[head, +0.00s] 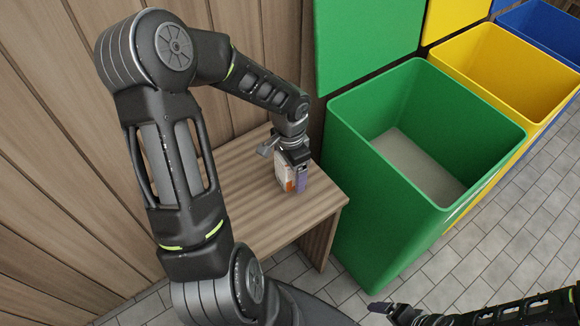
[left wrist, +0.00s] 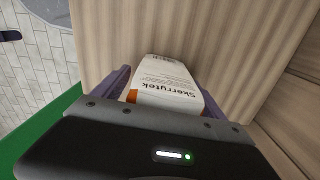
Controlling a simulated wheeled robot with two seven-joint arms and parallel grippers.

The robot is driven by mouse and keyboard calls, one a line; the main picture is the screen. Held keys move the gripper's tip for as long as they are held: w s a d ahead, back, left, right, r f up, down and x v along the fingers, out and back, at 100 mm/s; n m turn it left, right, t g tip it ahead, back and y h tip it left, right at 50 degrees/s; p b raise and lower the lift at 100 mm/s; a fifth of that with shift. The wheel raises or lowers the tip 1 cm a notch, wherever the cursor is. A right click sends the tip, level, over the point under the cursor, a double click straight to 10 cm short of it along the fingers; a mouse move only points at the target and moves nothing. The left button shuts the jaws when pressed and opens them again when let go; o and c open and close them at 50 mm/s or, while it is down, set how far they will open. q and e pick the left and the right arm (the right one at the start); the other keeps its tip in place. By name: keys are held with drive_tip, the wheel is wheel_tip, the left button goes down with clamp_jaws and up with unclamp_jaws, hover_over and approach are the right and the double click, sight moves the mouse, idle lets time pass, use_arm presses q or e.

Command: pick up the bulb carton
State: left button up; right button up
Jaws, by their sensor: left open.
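The bulb carton (left wrist: 165,78) is a white box with an orange edge and "Skerrytek" lettering. It stands on the wooden workbench (head: 250,215), and in the head view the carton (head: 284,176) is partly hidden by my left gripper. My left gripper (head: 293,182) points down over the carton with its purple fingers open. In the left wrist view the fingers lie on either side of the carton; I cannot tell whether either touches it. My right gripper (head: 392,311) is low at the right, away from the bench, and its jaw state is unclear.
A green bin (head: 365,190) stands close to the right of the bench, with a yellow bin (head: 515,70) and a blue bin (head: 545,35) beyond it. A wooden plank wall (head: 60,190) rises behind and left. The bench's front part is clear.

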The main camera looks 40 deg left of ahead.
use_arm(q)
drive_tip(key=shift+c, duration=0.3)
drive_tip(key=c, duration=1.4)
wheel_tip(320, 180, up, 10)
drive_tip(key=shift+p, duration=0.55)
